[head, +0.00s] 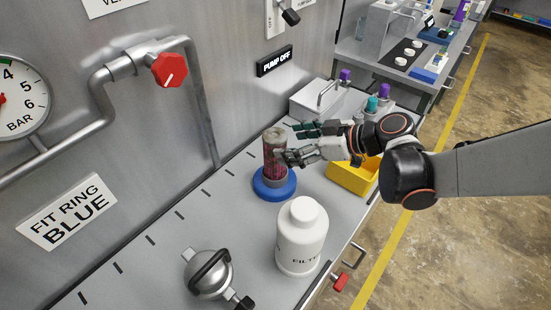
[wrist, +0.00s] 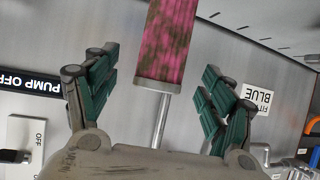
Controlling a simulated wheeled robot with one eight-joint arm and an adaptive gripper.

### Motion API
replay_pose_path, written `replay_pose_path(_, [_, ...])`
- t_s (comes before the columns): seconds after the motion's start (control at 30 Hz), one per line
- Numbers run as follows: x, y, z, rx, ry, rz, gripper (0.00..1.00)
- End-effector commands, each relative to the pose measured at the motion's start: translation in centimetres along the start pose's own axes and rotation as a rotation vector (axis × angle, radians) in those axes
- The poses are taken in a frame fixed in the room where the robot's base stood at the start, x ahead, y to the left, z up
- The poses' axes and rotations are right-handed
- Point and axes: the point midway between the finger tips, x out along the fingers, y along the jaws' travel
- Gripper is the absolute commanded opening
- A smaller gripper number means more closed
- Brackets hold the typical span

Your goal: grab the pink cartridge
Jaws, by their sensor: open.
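The pink cartridge (head: 274,152) is a clear upright cylinder with mottled dark pink filling and grey ends. It stands in a round blue base (head: 272,190) on the grey bench. My gripper (head: 291,145) is open beside its right side, with the fingertips level with its upper half. In the wrist view the cartridge (wrist: 166,42) shows bright pink with a grey end cap, between the two spread green-padded fingers (wrist: 158,68). A gap shows on each side. Whether it is fully within the jaws cannot be told.
A white bottle (head: 303,235) stands in front of the base, and a silver lidded vessel (head: 208,273) is nearer. A yellow bin (head: 352,176) lies under my arm. A grey box (head: 318,97) stands behind. The wall carries a pipe with a red valve (head: 169,69).

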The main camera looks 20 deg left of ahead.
Motion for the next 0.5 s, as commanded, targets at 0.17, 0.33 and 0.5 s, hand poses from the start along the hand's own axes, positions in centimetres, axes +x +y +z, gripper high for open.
replay_pose_path(0.17, [1.1, 0.0, 0.0, 0.001, 0.0, 0.001, 0.76])
replay_pose_path(0.33, [2.4, -0.1, 0.3, 0.001, 0.0, -0.001, 0.76])
replay_pose_path(0.5, [4.9, -0.3, 0.6, 0.0, 0.0, -0.001, 0.76])
